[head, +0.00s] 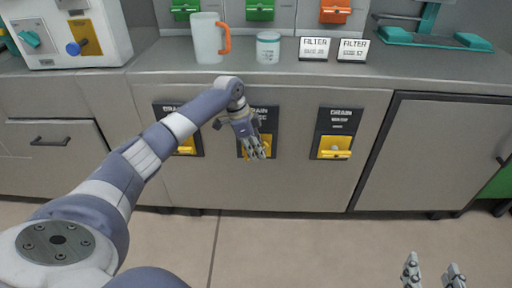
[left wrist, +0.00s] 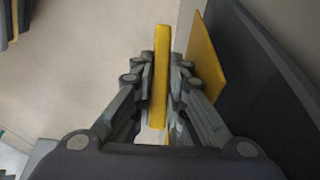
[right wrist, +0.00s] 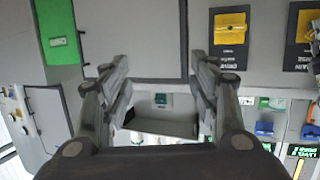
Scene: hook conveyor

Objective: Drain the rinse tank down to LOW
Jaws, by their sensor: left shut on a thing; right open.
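Three dark drain panels with yellow handles are set in the counter front. My left gripper (head: 255,150) is at the middle drain panel (head: 268,120), whose label is partly hidden by my arm. In the left wrist view its fingers are shut on the yellow drain handle (left wrist: 160,85), which stands edge-on between them. The left drain panel (head: 165,112) is partly covered by my arm. The right drain panel (head: 337,122) is clear, with its yellow handle (head: 334,148). My right gripper (head: 433,272) is open and empty, low at the right, away from the counter. No tank level is readable.
On the counter (head: 300,80) stand a jug with an orange handle (head: 207,38), a jar (head: 268,48), two filter cards (head: 314,48) and a teal stand (head: 435,38). Green and orange latches (head: 335,10) are behind. The floor (head: 290,240) ahead is clear.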

